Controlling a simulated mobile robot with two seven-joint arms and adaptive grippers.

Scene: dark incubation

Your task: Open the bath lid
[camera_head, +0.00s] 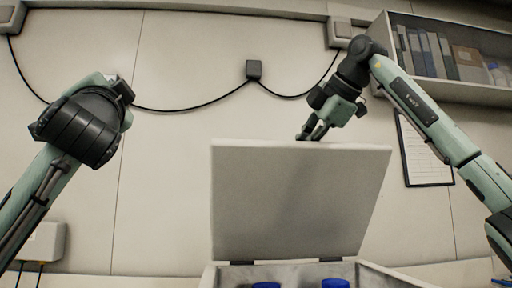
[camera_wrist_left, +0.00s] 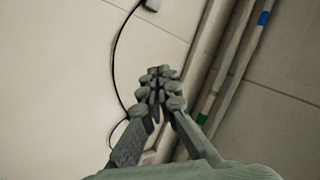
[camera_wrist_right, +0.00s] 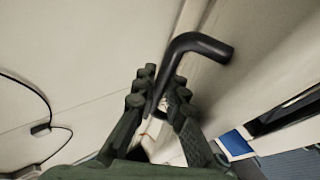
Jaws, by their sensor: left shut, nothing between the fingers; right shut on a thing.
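The bath lid (camera_head: 300,200) is a pale grey panel. In the head view it stands raised, close to upright, on dark hinges at the back of the bath (camera_head: 375,275). The bath is open and its lower part is out of frame. My right gripper (camera_head: 310,132) is at the lid's top edge, partly hidden behind it. In the right wrist view my right gripper (camera_wrist_right: 160,100) is shut on the black bent handle (camera_wrist_right: 198,44) of the lid. In the left wrist view my left gripper (camera_wrist_left: 160,88) is shut and empty, well away from the lid.
Blue caps (camera_head: 335,283) show inside the bath. A shelf with binders (camera_head: 440,55) hangs at the upper right, with a clipboard (camera_head: 425,150) below it. A black cable (camera_head: 180,109) runs along the wall. The space left of the lid is free.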

